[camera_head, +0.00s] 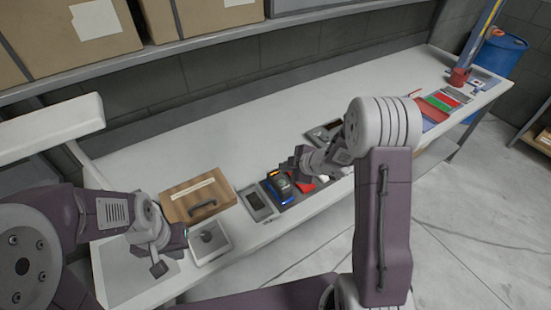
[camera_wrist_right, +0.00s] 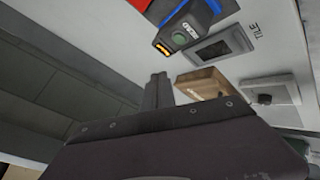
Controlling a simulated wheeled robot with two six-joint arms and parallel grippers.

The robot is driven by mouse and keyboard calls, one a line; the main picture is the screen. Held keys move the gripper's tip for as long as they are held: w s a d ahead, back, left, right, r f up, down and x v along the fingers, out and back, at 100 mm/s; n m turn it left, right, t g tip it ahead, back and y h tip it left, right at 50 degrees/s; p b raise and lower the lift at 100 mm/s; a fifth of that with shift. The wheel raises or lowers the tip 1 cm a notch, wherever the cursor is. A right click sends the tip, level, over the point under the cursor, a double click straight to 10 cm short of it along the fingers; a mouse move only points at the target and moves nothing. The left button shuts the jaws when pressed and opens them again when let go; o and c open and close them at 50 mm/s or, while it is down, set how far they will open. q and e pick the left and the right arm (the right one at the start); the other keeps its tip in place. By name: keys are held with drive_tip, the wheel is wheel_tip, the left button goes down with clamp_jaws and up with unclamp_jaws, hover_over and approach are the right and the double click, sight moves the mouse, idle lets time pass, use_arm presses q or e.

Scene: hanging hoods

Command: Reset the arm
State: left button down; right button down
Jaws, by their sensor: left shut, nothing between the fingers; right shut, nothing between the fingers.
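My left gripper (camera_head: 158,266) is shut and empty, pointing down over the near left end of the white table. My right gripper (camera_head: 287,166) is shut and empty above the middle of the table, near a black and blue device (camera_head: 280,187). In the right wrist view the closed fingers of my right gripper (camera_wrist_right: 156,90) show, with nothing between them. The device also shows there (camera_wrist_right: 190,28), with a round green button. My right arm's wrist and forearm hide part of the table's right half in the head view.
A wooden case (camera_head: 190,190) with a dark handle lies beside a light tray (camera_head: 222,252) holding a round grey item. A flat dark-windowed item (camera_head: 257,204) lies next to the device. Coloured pads (camera_head: 440,103) lie to the right. Cardboard boxes (camera_head: 70,40) stand on the shelf. The table's back middle is clear.

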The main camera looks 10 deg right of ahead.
drive_tip(key=shift+a, duration=0.1)
wheel_tip(320, 180, up, 9)
drive_tip(key=a+m+t, duration=0.1)
drive_tip(key=a+t, duration=0.1)
drive_tip(key=a, duration=0.1)
drive_tip(key=s+d+f+m+g+h, duration=0.1)
drive_tip(key=s+f+m+g, duration=0.1)
drive_tip(key=s+m, duration=0.3)
drive_tip(key=s+d+f+m+g+h, duration=0.2)
drive_tip(key=s+m, duration=0.3)
drive_tip(key=s, duration=0.5)
drive_tip(key=s+d+f+m+g+h, duration=0.1)
drive_tip(key=s+m+g, duration=0.3)
drive_tip(key=s, duration=0.4)
drive_tip(key=shift+s+d+f+m+g+h, duration=0.3)
drive_tip(key=shift+d+f+m, duration=0.15)
drive_tip(key=shift+f, duration=0.45)
drive_tip(key=shift+d, duration=0.1)
